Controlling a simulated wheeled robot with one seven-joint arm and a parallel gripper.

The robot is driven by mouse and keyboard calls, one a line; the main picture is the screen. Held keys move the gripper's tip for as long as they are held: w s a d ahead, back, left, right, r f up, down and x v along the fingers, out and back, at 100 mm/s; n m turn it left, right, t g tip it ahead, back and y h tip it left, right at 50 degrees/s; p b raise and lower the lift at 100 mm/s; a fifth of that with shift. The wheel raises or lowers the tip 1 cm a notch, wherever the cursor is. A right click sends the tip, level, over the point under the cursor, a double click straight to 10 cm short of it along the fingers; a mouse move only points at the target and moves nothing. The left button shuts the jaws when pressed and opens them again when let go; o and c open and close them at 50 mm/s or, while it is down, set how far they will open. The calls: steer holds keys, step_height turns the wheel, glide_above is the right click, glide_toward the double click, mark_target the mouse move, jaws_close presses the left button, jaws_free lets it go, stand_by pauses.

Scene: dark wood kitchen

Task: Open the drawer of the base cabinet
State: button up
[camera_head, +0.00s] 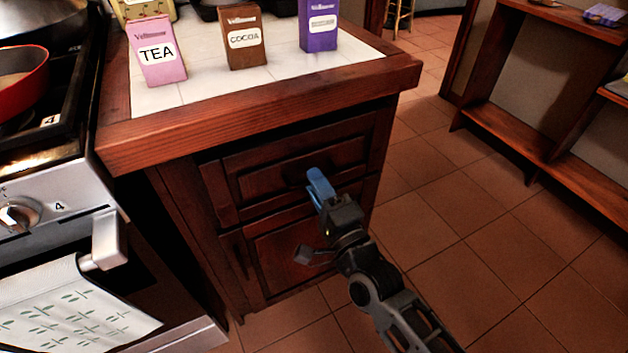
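The base cabinet (180,205) is dark reddish wood under a tiled counter. Its drawer (240,190) is the upper front panel and looks closed, with its front about flush with the cabinet. A dark handle (293,178) shows faintly at the middle of the drawer front. My gripper (318,186), with blue fingers, is in front of the drawer, just right of the handle. The fingers overlap in this view, so their gap and any contact with the handle cannot be made out. My wrist hides part of the lower right of the drawer front.
A cabinet door (280,262) lies below the drawer. The stove (60,200), with a towel (70,310) on its oven handle, stands close on the left. TEA, COCOA and purple boxes stand on the counter (285,78). Tiled floor (480,230) at the right is clear.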

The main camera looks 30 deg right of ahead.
steer(key=shift+w+r, duration=0.1)
steer(key=shift+w, duration=0.7)
steer(key=shift+c, duration=0.3)
jaws_close()
